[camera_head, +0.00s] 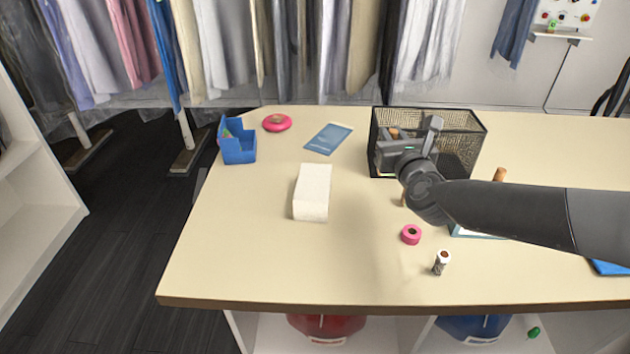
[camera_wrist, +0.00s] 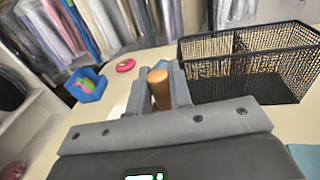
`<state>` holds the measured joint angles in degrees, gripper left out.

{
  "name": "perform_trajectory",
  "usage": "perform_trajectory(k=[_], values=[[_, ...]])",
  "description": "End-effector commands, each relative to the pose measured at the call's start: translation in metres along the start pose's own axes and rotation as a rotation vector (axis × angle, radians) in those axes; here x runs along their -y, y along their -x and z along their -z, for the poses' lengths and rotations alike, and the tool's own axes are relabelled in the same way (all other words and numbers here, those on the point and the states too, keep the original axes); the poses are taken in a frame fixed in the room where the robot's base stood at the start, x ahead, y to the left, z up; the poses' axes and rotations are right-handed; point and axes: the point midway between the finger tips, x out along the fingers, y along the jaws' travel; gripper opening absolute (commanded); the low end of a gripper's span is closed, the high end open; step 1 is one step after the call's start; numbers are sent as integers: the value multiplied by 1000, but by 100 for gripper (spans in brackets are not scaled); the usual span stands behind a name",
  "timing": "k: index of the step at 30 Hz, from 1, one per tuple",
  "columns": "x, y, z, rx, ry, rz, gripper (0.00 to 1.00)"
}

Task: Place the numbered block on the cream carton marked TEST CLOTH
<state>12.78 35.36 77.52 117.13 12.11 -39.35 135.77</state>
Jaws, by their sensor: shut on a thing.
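My gripper (camera_head: 388,142) is shut on a brown, wood-coloured piece (camera_wrist: 158,84), raised above the table in front of the wire basket. The piece looks rounded in the wrist view and stands between the fingers; its lower part is hidden. No number shows on it, so I cannot tell if it is the numbered block. A plain cream-white carton (camera_head: 312,192) lies on the table, left of and nearer than my gripper. Its top looks bare, and no marking is readable. A sliver of it shows left of the fingers in the wrist view (camera_wrist: 118,112).
A black wire basket (camera_head: 462,120) stands behind my gripper. A blue bin (camera_head: 238,149), a pink ring (camera_head: 277,122) and a blue booklet (camera_head: 328,138) lie farther back. A pink roll (camera_head: 411,234) and a small cylinder (camera_head: 442,262) are near the front. The table around the carton is clear.

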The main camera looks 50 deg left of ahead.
Motion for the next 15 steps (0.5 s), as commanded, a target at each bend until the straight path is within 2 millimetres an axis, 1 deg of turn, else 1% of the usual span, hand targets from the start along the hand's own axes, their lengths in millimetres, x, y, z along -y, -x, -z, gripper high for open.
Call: perform_trajectory(k=[1, 3, 6, 9, 12, 15], values=[[-14, -5, -9, 7, 6, -4, 0], [-26, -10, -19, 14, 4, -2, 0], [-41, -15, -31, 23, 0, 0, 0], [-51, -17, -39, 30, -3, 1, 0], [-57, -19, -42, 33, -6, 1, 0], [-65, -22, -40, 35, -8, 0, 0]])
